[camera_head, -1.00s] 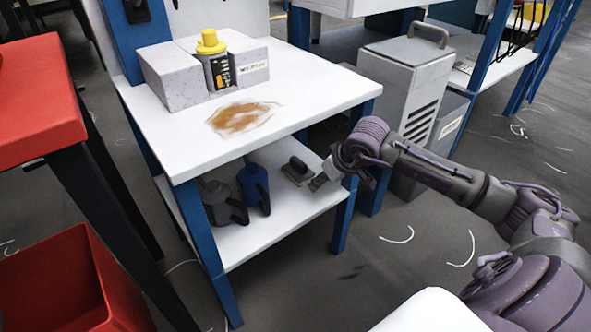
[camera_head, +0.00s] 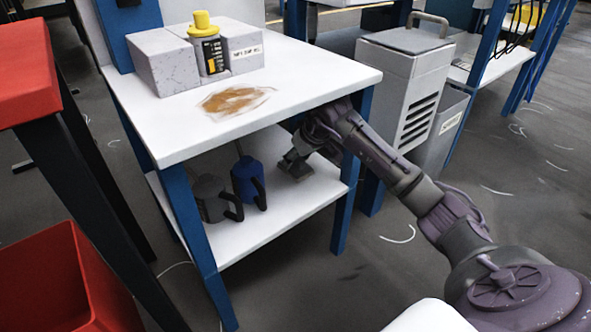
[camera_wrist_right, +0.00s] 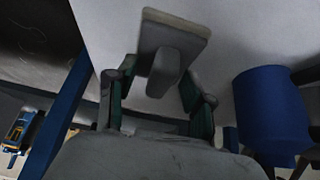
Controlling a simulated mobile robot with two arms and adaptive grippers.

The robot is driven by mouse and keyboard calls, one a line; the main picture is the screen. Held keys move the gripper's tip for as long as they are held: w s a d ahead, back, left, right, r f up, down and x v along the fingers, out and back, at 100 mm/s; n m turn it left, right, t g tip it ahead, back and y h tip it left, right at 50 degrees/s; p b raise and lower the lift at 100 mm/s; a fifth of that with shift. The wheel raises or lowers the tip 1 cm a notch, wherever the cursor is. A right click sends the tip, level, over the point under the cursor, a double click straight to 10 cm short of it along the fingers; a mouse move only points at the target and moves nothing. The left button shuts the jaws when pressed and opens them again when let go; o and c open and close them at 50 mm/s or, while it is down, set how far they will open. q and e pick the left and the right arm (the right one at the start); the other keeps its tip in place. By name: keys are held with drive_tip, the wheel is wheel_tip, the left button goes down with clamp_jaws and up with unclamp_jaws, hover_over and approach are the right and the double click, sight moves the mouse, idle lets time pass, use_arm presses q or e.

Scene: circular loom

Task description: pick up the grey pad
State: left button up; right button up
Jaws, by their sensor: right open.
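The grey pad (camera_wrist_right: 192,31), a flat plate with a raised grip bar (camera_wrist_right: 164,73), lies on the white lower shelf in the right wrist view. In the head view the pad (camera_head: 296,170) is partly hidden by my right gripper (camera_head: 307,150), which reaches under the tabletop. In the wrist view my right gripper (camera_wrist_right: 158,95) is open, its two fingers on either side of the near end of the grip bar. I see no clear contact. My left gripper is not in view.
A blue jug (camera_head: 247,180), also in the wrist view (camera_wrist_right: 268,108), and a grey jug (camera_head: 209,197) stand beside the pad. The tabletop (camera_head: 335,84) overhangs the shelf (camera_head: 262,232); a blue leg (camera_head: 346,205) is close to my right arm. A brown stain (camera_head: 236,101) marks the tabletop.

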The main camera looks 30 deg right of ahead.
drive_tip(key=shift+r, duration=0.1)
clamp_jaws()
drive_tip(key=shift+r, duration=0.2)
idle(0.3)
drive_tip(key=shift+p, duration=0.35)
